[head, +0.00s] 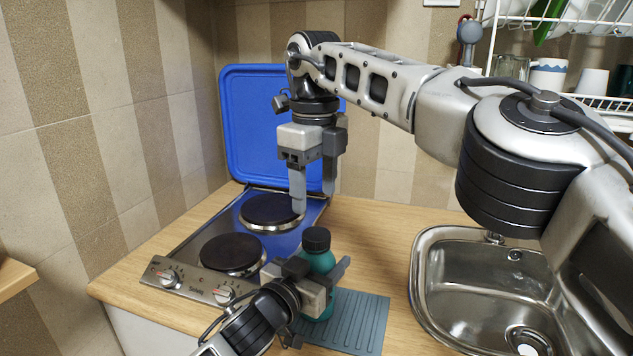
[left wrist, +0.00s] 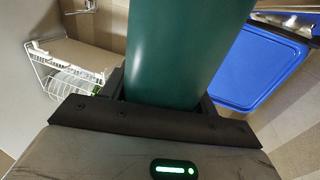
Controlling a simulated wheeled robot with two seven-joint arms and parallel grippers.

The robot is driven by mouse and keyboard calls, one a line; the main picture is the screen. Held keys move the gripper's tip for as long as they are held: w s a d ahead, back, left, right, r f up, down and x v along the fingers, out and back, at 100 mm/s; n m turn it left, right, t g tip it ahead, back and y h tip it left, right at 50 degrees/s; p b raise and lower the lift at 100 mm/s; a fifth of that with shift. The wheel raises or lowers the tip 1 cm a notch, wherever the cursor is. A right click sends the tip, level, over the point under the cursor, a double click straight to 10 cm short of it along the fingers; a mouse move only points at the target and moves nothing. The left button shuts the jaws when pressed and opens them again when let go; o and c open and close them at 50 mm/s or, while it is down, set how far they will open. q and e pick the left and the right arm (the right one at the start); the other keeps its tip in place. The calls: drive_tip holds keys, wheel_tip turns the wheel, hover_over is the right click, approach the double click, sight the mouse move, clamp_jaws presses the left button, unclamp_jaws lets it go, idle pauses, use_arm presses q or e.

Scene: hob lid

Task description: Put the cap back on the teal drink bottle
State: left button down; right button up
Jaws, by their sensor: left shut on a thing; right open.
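The teal drink bottle (head: 318,262) stands upright at the front of the counter, right of the hob. Its dark cap (head: 316,239) sits on top of the bottle; I cannot tell whether it is loose or tight. My left gripper (head: 316,276) is shut on the bottle's body, below the cap, and hides part of it. The bottle also fills the middle of the left wrist view (left wrist: 185,50), between the jaws. My right gripper (head: 315,190) points down, open and empty, above the rear hob plate, up and behind the bottle, apart from the cap.
The hob (head: 190,250) has two dark plates, with its blue lid (head: 250,120) raised behind. A grey-teal ribbed mat (head: 365,325) lies beside the bottle. A steel sink (head: 440,265) is at the right. A dish rack (head: 610,103) with mugs hangs above. The wooden counter (head: 375,225) behind the bottle is clear.

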sight(316, 234)
drive_tip(key=n, duration=0.5)
drive_tip(key=shift+r, duration=0.1)
drive_tip(key=n, duration=0.4)
drive_tip(key=shift+r+n, duration=0.1)
drive_tip(key=shift+n, duration=0.3)
drive_tip(key=n, duration=0.4)
drive_tip(key=shift+d+r, duration=0.1)
drive_tip(key=n, duration=0.3)
drive_tip(key=shift+f, duration=4)
